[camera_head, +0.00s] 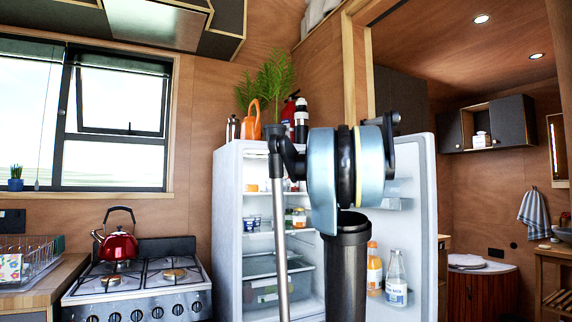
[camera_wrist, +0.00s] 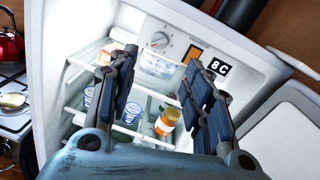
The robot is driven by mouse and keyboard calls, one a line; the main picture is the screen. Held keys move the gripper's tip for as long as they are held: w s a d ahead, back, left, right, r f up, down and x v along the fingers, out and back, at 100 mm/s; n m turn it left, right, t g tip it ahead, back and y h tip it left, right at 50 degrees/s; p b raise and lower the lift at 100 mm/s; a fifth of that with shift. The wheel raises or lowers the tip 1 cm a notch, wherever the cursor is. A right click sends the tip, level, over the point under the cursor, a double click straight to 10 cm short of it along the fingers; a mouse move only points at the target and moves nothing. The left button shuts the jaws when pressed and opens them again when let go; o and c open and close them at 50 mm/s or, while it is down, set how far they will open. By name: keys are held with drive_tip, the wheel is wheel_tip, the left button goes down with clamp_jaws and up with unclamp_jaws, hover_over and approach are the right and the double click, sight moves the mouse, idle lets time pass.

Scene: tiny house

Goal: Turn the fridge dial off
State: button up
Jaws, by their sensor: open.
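The white fridge (camera_head: 228,215) stands open in the head view, its door (camera_head: 408,170) swung out to the right. In the wrist view, the fridge (camera_wrist: 80,25) shows a round dial (camera_wrist: 161,41) with markings on its inner upper panel. An orange patch (camera_wrist: 194,57) and a black "8C" label (camera_wrist: 217,68) are to the dial's right. My gripper (camera_wrist: 160,60) is open and empty, with its fingers spread below and to either side of the dial in the picture. The dial is apart from both fingers. In the head view my arm hides part of the fridge interior.
Fridge shelves hold a clear bowl (camera_wrist: 158,66), cups (camera_wrist: 131,112) and an orange-labelled jar (camera_wrist: 166,121). Bottles (camera_head: 396,278) stand in the door. A plant (camera_head: 275,80) and an orange jug (camera_head: 251,122) stand on top. A stove (camera_head: 140,280) with a red kettle (camera_head: 119,245) is left.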

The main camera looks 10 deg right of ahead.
sight(286, 159)
drive_tip(key=x, duration=1.3)
drive_tip(key=shift+w+a, duration=0.15)
drive_tip(key=shift+w, duration=0.1)
drive_tip(key=c, duration=1.1)
